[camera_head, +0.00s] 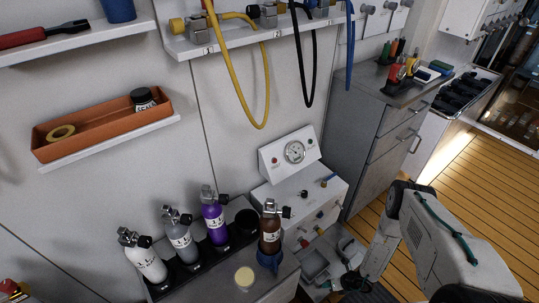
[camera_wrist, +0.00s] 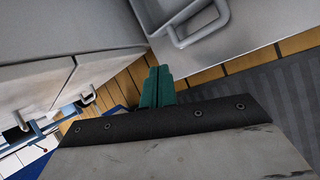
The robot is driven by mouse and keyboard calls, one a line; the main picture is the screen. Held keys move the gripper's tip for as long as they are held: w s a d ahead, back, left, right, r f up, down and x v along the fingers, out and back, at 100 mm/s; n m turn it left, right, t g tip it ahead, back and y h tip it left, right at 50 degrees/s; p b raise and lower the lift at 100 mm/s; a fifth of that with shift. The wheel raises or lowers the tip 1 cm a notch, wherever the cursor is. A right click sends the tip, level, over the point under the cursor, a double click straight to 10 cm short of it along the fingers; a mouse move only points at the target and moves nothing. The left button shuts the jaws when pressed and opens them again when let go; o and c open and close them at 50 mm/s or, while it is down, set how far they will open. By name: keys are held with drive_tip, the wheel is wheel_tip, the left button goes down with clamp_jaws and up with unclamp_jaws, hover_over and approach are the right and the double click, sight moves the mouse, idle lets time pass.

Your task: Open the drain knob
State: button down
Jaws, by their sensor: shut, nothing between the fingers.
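The fill panel (camera_head: 289,155) is a white sloped box with a round gauge (camera_head: 295,152) in the head view. The white cabinet below it carries small knobs: a blue-handled one (camera_head: 328,180) and a dark one (camera_head: 304,195) on top, and a red one (camera_head: 303,242) and a yellow one (camera_head: 318,230) on the front. I cannot tell which is the drain knob. My gripper (camera_head: 325,285) is low, below and right of the cabinet front. In the wrist view its green fingers (camera_wrist: 157,87) are together and empty, pointing past grey cabinet fronts.
Several gas bottles, including a purple one (camera_head: 214,217) and a brown one (camera_head: 270,228), stand left of the panel. A grey drawer cabinet (camera_head: 365,145) stands right of it. Yellow (camera_head: 240,80) and black hoses hang above. Wooden floor (camera_head: 460,200) is open at right.

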drive_tip(key=w+a+r+n+t, duration=0.1)
drive_tip(key=w+a+r+t, duration=0.2)
drive_tip(key=w, duration=0.4)
drive_tip(key=n+t, duration=0.3)
drive_tip(key=t, duration=0.2)
approach(305, 244)
wheel_tip(305, 244, down, 2)
drive_tip(key=w+d, duration=0.2)
drive_tip(key=shift+y, duration=0.3)
drive_tip(key=shift+w+a+f, duration=0.1)
drive_tip(key=shift+w+a, duration=0.8)
drive_tip(key=shift+w, duration=0.3)
drive_tip(key=shift+w+a, duration=0.9)
drive_tip(key=shift+w, duration=0.25)
